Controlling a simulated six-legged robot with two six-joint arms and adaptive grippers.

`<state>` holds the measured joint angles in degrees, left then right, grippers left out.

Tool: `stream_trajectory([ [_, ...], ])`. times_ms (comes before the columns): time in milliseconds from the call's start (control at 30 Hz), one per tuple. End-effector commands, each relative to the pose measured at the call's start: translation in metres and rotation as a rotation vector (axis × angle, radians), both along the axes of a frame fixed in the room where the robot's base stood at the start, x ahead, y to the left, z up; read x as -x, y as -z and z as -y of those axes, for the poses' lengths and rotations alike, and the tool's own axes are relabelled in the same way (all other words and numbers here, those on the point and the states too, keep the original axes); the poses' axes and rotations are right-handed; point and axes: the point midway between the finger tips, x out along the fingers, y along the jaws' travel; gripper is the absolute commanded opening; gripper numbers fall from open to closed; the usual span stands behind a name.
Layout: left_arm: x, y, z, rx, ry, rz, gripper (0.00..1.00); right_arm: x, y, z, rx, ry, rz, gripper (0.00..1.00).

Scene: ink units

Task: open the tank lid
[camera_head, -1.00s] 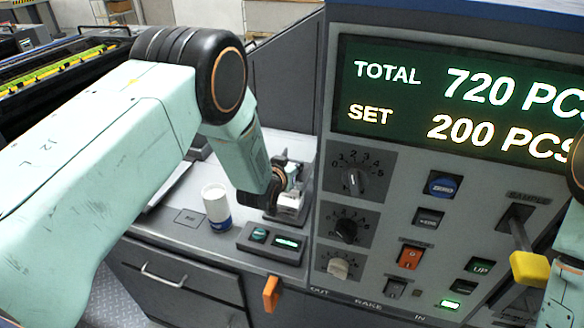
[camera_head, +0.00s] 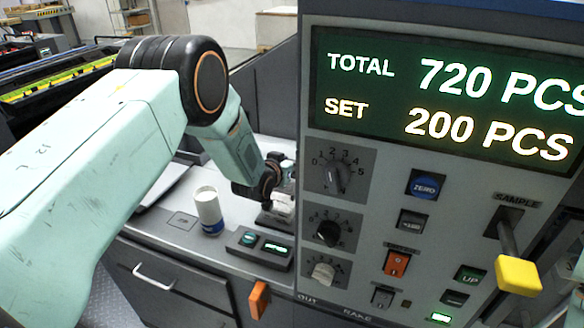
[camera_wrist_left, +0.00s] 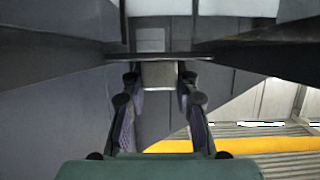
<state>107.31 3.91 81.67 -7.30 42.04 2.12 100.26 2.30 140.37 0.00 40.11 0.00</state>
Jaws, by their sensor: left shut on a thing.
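In the head view my left arm reaches over the counter to a small grey and white unit (camera_head: 284,206) beside the control panel. The wrist hides part of this unit, and I cannot make out a whole tank lid there. In the left wrist view my left gripper (camera_wrist_left: 160,82) has its two dark fingers on either side of a small grey block (camera_wrist_left: 160,73). It is shut on this block, which sits just under a dark horizontal edge (camera_wrist_left: 160,56). The block looks like a lid handle. My right gripper is out of view.
A white cup-like cylinder (camera_head: 208,210) stands on the counter left of the unit. A small button box (camera_head: 260,248) and an orange handle (camera_head: 259,299) are in front. The control panel (camera_head: 400,190) with knobs and a yellow-ended lever (camera_head: 519,275) closes off the right.

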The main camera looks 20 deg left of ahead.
Motion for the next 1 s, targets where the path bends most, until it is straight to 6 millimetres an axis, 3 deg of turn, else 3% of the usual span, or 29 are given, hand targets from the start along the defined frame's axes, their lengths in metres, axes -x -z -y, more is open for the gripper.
stream_trajectory([
  [333,-0.0025,-0.0048,-0.0028,-0.001,0.0,0.009,0.0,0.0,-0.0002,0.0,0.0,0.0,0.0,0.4],
  [367,-0.0026,-0.0049,-0.0029,-0.001,0.0,0.009,0.3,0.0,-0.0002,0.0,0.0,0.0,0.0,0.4],
  [633,-0.001,-0.0019,-0.0025,0.0,-0.001,0.003,0.53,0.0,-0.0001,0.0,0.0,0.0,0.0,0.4],
  [1000,0.0028,-0.0013,-0.0008,0.0,-0.001,-0.002,0.53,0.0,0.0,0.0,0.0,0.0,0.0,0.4],
])
